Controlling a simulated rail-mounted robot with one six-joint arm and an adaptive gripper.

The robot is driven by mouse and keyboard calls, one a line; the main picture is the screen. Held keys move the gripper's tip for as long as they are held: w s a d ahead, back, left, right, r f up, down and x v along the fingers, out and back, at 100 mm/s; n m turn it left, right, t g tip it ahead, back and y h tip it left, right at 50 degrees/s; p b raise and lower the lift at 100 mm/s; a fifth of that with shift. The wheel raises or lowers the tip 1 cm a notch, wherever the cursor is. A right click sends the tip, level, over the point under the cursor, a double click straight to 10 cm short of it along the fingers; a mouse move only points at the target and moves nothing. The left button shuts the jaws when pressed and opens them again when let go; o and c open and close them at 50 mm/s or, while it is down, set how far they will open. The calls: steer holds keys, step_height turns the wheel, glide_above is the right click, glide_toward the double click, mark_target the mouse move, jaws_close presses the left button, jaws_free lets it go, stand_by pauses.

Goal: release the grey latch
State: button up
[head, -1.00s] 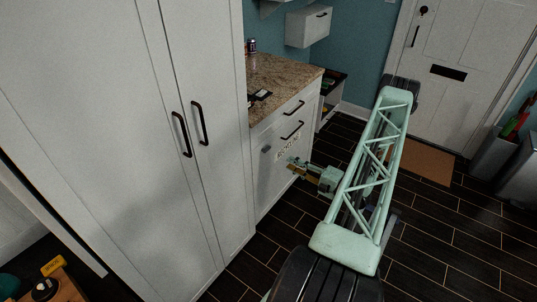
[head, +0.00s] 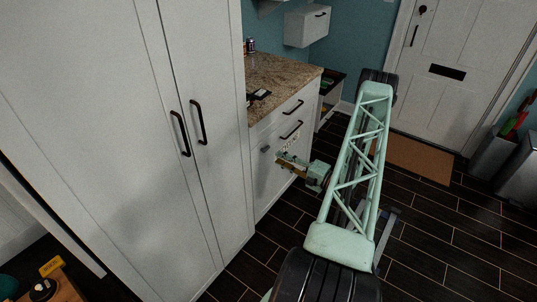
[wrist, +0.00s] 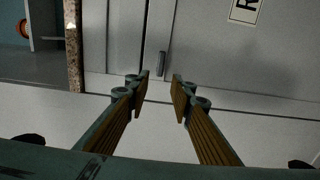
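The grey latch (wrist: 162,64) is a small dark grey bar on the pale cabinet front. In the wrist view it lies beyond my fingertips, close to the line midway between them. In the head view it is a small grey spot (head: 266,149) on the cabinet below the counter. My gripper (wrist: 160,82) is open, with wood-coloured pads and nothing between its fingers. The fingertips look short of the latch, and I see no contact. In the head view my gripper (head: 279,160) is in front of the lower cabinet front, to the right of and below the latch.
A tall white cabinet (head: 100,130) stands at the left. The dark floor (head: 430,220) at the right is clear.

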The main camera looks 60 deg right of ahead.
mark_target(265, 149)
steer(key=w, duration=0.8)
steer(key=shift+b, duration=0.35)
steer(key=shift+d, duration=0.1)
steer(key=shift+c, duration=0.4)
jaws_close()
